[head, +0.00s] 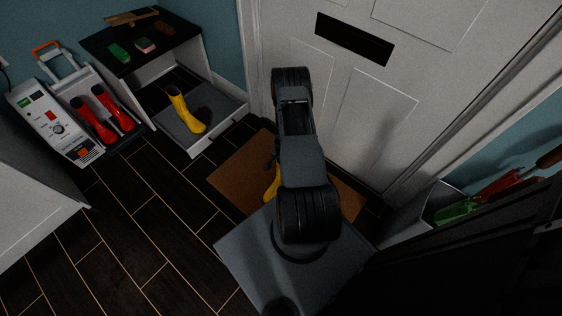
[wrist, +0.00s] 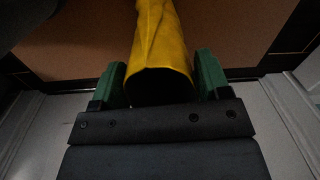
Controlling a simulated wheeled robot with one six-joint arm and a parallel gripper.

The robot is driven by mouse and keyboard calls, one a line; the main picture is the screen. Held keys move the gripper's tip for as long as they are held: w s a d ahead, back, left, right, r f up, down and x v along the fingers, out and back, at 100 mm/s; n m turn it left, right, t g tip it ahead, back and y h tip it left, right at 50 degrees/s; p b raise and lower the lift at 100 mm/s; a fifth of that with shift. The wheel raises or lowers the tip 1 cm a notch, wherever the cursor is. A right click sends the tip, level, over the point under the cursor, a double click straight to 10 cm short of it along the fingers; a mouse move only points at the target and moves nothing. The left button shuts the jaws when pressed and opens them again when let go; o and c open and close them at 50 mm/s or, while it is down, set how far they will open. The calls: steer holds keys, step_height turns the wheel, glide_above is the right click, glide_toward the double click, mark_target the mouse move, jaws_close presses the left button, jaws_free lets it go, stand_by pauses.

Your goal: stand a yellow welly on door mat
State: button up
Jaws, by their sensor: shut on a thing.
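A yellow welly (wrist: 160,45) is between the green fingers of my gripper (wrist: 160,85) in the wrist view, and the gripper is shut on it near its open top. In the head view only a small part of this welly (head: 271,182) shows beside my arm, over the brown door mat (head: 235,172). The mat also fills the background in the wrist view (wrist: 80,45). I cannot tell whether the sole touches the mat. A second yellow welly (head: 184,110) stands on the grey tray at the lower level of the bench.
The bench (head: 150,50) with brushes on top stands at the back left. A white door (head: 370,90) rises behind the mat. Dark floor (head: 150,230) is clear at left.

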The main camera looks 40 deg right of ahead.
steer(key=o, duration=1.6)
steer(key=shift+r+p, duration=3.25)
steer(key=shift+r, duration=0.8)
step_height(320, 180, up, 8)
steer(key=p, duration=0.6)
steer(key=shift+p, duration=0.35)
